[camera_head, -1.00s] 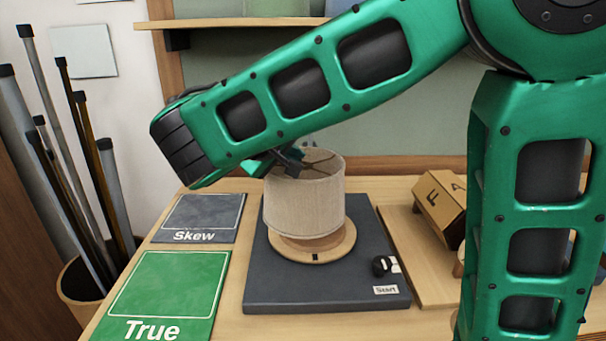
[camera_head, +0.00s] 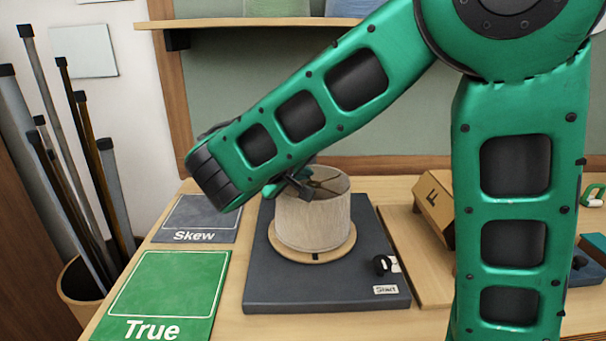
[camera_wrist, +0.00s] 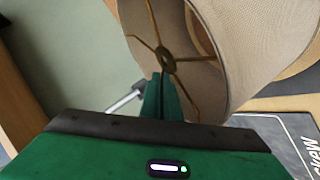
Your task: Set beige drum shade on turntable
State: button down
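The beige drum shade (camera_head: 313,217) is upright over the round wooden turntable (camera_head: 345,246) on the dark slab. Its lower edge appears to meet the disc, though I cannot tell whether it bears fully on it. My gripper (camera_head: 297,184) is at the shade's upper left rim, with its fingers close together on that rim. In the wrist view the shade (camera_wrist: 265,40) shows its open top with a brass spider and central ring. My gripper (camera_wrist: 165,97) there has its fingertips at the near rim, and the exact contact is partly hidden.
The dark slab (camera_head: 290,292) carries a black knob (camera_head: 381,265) and a "Start" label. A grey "Skew" mat (camera_head: 197,215) and a green "True" mat (camera_head: 165,285) lie to the left. A cardboard box (camera_head: 434,208) stands right, partly behind my arm. Tall tubes (camera_head: 70,150) stand far left.

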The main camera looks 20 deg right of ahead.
jog(key=shift+f, duration=0.45)
jog(key=c, duration=2)
grip_release()
jog(key=shift+f, duration=0.1)
jog(key=v, duration=0.6)
jog(key=r+v, duration=0.1)
jog(key=v, duration=0.5)
jog(key=shift+r, duration=0.15)
